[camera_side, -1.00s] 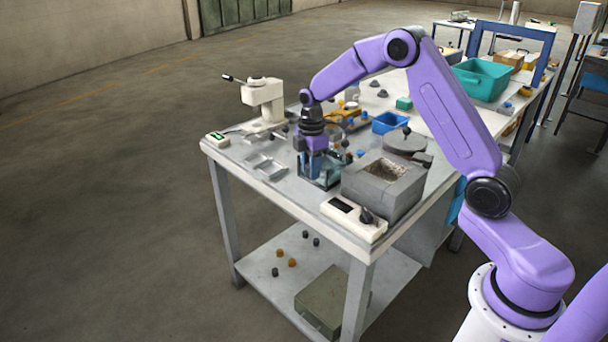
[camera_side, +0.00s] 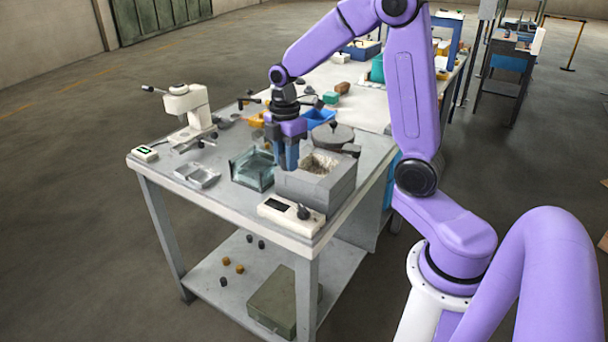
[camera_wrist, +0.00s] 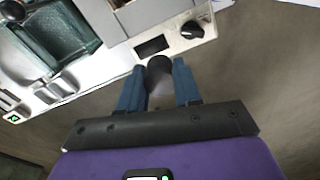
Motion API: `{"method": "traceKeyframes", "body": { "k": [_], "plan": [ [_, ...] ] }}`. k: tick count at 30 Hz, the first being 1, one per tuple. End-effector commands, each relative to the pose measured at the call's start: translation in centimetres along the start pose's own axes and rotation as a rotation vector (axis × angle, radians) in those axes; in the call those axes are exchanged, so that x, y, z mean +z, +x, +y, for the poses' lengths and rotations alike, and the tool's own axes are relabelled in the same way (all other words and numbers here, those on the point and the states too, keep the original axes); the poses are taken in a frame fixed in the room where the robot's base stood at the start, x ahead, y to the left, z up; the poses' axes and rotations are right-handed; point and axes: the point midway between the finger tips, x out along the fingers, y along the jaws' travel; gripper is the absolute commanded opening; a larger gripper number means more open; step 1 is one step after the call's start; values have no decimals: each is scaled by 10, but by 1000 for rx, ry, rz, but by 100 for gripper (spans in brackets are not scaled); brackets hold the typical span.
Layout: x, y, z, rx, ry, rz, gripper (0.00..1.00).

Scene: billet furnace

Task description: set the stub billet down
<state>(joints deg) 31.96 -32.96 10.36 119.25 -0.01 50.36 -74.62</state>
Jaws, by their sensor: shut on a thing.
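My gripper (camera_side: 288,165) is in the side view, with its blue fingers pointing down between the glass tank (camera_side: 243,181) and the opening of the grey furnace block (camera_side: 315,192). In the wrist view my gripper (camera_wrist: 160,80) is shut on a short dark cylinder, the stub billet (camera_wrist: 160,72), held between the fingertips. I cannot make out the billet in the side view. The glass tank (camera_wrist: 50,38) shows at the upper left of the wrist view, and the furnace (camera_wrist: 135,14) at the top.
A controller box with a dark knob (camera_side: 292,215) stands at the table's front edge. A round lid (camera_side: 333,136) lies behind the furnace. A metal tray (camera_side: 197,176), a white press (camera_side: 188,108) and a blue bin (camera_side: 318,117) stand around.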

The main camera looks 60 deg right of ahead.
Motion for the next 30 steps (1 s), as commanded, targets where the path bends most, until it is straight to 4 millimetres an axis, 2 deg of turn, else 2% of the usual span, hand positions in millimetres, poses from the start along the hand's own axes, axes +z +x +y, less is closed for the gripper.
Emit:
{"method": "traceKeyframes", "body": {
  "k": [3,9,15,18,23,26,30],
  "plan": [
    [26,-16,-24,6,-6,1,0],
    [61,-34,-68,6,-26,1,0],
    [84,-40,-104,4,-44,0,0],
    [90,-41,-115,3,-49,0,0],
    [94,-40,-121,0,-54,0,0],
    [96,-37,-114,-4,-54,0,0],
    [100,-28,-95,-5,-53,0,0]
  ]
}}
